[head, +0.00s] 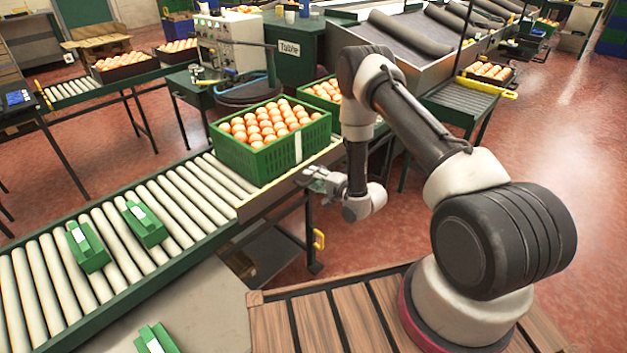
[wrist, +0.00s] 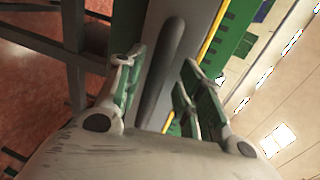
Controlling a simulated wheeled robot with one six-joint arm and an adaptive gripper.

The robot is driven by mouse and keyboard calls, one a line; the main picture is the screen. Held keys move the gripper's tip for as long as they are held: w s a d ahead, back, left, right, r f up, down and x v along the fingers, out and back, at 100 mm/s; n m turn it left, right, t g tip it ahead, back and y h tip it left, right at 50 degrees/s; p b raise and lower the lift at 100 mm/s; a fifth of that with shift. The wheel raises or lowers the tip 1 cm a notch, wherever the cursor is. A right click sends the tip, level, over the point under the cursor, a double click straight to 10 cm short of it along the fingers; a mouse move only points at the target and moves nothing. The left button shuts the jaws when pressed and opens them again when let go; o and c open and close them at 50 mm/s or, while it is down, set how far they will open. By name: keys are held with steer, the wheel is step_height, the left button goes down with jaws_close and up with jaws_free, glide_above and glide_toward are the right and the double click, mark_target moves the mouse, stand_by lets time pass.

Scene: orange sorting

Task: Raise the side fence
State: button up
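The side fence (head: 268,200) appears as a long tan strip with a yellowish edge along the near side of the roller conveyor, below the green crate of oranges. My gripper (head: 310,180) is at the right part of this strip, on its near side. In the wrist view, my gripper (wrist: 160,88) has its two green-padded fingers spread apart. A grey plate with a dark rounded bar (wrist: 168,65) runs between them, probably part of the fence. I see no clear finger contact with it. The fence's far face is hidden.
The green crate (head: 262,160) full of oranges stands on the rollers (head: 180,205) just behind the fence. Two small green boxes (head: 146,224) lie on the rollers to the left. A slatted wooden surface (head: 330,320) is near my base. Red floor is open at right.

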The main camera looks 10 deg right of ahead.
steer(key=v, duration=1.2)
